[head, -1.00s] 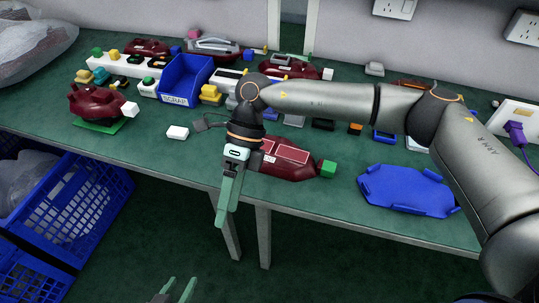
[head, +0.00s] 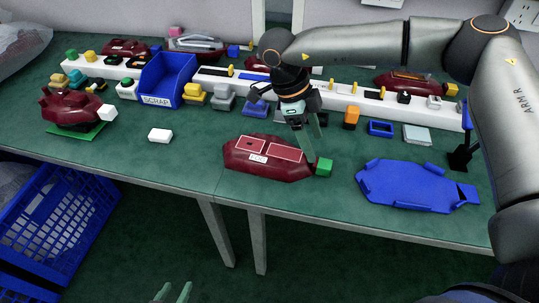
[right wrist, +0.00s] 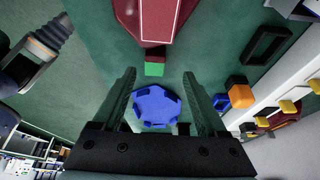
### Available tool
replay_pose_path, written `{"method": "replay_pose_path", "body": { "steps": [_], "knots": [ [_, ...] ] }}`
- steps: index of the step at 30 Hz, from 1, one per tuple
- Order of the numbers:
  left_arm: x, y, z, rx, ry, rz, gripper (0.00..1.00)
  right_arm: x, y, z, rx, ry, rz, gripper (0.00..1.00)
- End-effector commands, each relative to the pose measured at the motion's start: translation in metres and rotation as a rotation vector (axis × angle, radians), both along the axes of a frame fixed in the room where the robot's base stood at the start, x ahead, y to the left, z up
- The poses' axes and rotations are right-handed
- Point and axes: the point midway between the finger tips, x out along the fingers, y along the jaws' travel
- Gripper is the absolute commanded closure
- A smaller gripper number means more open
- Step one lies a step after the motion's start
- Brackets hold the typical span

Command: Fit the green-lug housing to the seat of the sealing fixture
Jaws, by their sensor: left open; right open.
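The dark red housing (head: 262,160) with a green lug (head: 324,167) on its right end lies on the green bench near the front edge. It shows at the top of the right wrist view (right wrist: 152,22), lug toward my fingers. A blue tray-like fixture (head: 408,187) with raised tabs lies to its right, looking empty; it appears between my fingers in the right wrist view (right wrist: 157,105). My right gripper (head: 310,140) is open and empty, pointing down by the housing's lug end; contact cannot be told. My left gripper (head: 174,293) is open and empty at the bottom edge, off the bench.
A red housing with a white lug (head: 70,107) sits on a green plate at the left. A blue scrap bin (head: 168,80) and a white rail (head: 345,92) with small parts stand behind. A white block (head: 160,135) lies left of the housing. A black clamp-like part (head: 461,158) stands behind the fixture.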

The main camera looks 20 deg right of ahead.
Motion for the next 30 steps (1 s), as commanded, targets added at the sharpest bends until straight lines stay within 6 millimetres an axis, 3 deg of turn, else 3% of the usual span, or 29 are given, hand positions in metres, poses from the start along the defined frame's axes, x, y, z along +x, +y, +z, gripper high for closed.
{"method": "replay_pose_path", "body": {
  "steps": [12, 20, 30],
  "knots": [
    [-0.001, 0.002, -0.005, 0.003, 0.001, 0.001, 0.50, -0.020, -0.014, -0.045, 0.001, 0.001, -0.003, 0.25],
    [-0.002, 0.002, -0.005, 0.004, 0.004, 0.003, 0.50, -0.020, -0.015, -0.048, 0.001, 0.000, -0.001, 0.25],
    [-0.002, 0.003, -0.005, 0.004, 0.003, 0.003, 0.50, -0.020, -0.014, -0.048, 0.001, 0.000, -0.001, 0.61]
  ]
}}
